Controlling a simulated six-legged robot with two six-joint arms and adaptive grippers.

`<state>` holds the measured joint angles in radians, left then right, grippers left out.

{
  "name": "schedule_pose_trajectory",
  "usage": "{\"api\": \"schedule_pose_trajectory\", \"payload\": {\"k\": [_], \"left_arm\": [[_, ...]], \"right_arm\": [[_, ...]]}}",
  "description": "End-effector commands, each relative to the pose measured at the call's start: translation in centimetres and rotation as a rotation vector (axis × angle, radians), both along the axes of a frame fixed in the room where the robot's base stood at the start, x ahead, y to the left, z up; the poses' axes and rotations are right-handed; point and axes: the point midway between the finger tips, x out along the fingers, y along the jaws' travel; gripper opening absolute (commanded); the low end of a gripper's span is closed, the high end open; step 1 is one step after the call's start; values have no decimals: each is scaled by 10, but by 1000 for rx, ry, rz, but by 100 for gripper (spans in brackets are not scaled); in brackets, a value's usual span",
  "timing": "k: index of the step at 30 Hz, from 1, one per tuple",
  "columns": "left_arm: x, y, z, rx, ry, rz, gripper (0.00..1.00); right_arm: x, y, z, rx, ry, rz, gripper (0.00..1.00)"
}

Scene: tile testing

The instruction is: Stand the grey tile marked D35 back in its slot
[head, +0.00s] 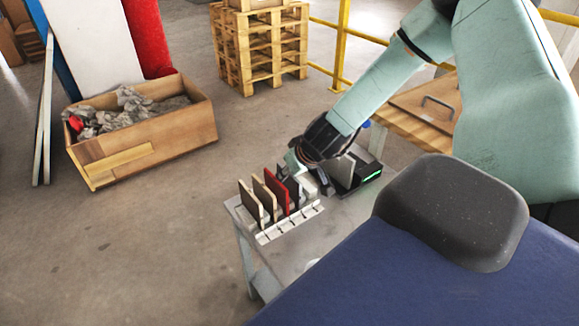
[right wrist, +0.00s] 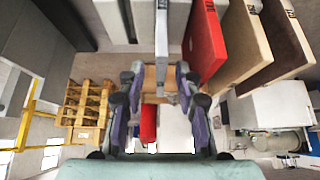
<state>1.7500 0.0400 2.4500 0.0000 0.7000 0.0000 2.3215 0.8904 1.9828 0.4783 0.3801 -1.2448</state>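My right gripper (head: 308,165) is above the right end of the tile rack (head: 290,222) in the head view. In the right wrist view its fingers (right wrist: 158,88) stand apart, with a grey tile (right wrist: 162,38) upright in the gap between them; I see space on both sides of it. A red tile (right wrist: 207,42) stands beside it. Another grey tile (head: 343,168) stands at the tester (head: 366,182). No D35 mark is readable, so I cannot tell which grey tile carries it. My left gripper is not in view.
A beige tile (head: 264,198) and a dark brown tile (head: 250,204) stand in the rack left of the red one. The grey bench (head: 322,232) is bare in front of the rack. A wooden crate (head: 140,150) and stacked pallets (head: 262,48) are on the floor behind.

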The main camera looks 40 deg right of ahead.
Motion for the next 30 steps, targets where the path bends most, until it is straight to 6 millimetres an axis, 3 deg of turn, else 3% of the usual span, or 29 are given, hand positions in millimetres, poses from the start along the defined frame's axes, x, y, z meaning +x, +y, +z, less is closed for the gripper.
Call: {"api": "schedule_pose_trajectory", "payload": {"k": [11, 30], "left_arm": [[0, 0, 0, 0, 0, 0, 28], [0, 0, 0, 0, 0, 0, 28]], "right_arm": [[0, 0, 7, 0, -3, -3, 34], [1, 1, 77, 4, -4, -2, 34]]}}
